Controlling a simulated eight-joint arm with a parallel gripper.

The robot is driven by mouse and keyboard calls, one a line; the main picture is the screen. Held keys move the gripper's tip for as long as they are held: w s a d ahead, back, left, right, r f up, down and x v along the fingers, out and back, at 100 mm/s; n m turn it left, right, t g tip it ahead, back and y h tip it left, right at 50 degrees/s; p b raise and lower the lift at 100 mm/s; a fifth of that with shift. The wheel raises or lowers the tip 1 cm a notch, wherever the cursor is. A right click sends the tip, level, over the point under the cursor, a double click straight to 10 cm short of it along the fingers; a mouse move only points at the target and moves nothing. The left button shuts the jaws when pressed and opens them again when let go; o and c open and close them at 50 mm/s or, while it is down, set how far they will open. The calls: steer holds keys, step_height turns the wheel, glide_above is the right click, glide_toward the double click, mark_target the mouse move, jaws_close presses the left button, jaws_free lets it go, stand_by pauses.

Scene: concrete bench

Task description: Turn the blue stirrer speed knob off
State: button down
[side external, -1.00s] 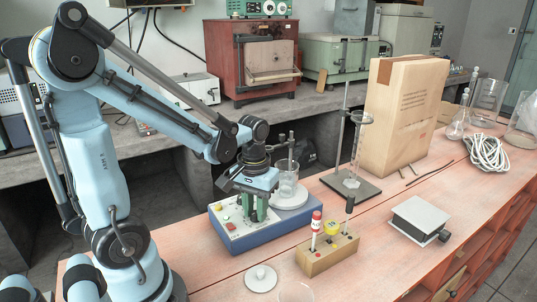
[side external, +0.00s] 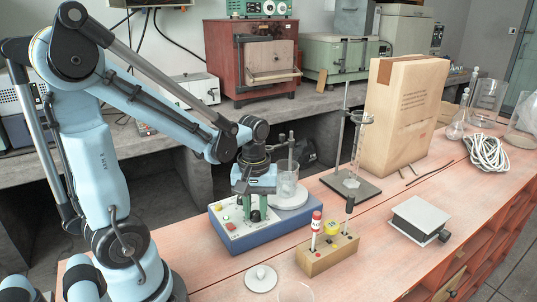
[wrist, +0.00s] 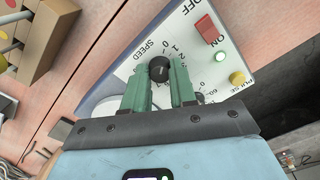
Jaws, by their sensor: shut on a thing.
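The blue stirrer (side external: 262,239) sits on the bench in front of my arm, with a white control panel on top. Its black speed knob (wrist: 159,68) stands beside the word SPEED and a ring of numbers in the wrist view. The knob also shows low between my fingers in the side view (side external: 255,215). My gripper (wrist: 160,76) points down over the panel, and its green fingers are shut on the knob, one on each side. The knob's pointer setting is too small to read. A red switch (wrist: 208,30), green light (wrist: 220,56) and yellow button (wrist: 237,78) lie to the right in the wrist view.
A glass beaker (side external: 288,184) stands on the stirrer's round white plate, close to my gripper. A wooden block (side external: 328,257) with several coloured-top items is in front right.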

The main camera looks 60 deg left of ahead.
mark_target(258, 215)
steer(key=c, duration=0.9)
jaws_free()
steer(key=shift+r, duration=0.1)
step_height(258, 215, up, 12)
steer(key=w+d+f+m+t, duration=0.1)
steer(key=d+f+m+t, duration=0.3)
steer(key=d+m+t, duration=0.3)
steer(key=d+m, duration=0.1)
steer(key=m, duration=0.3)
steer(key=shift+w+f, duration=0.15)
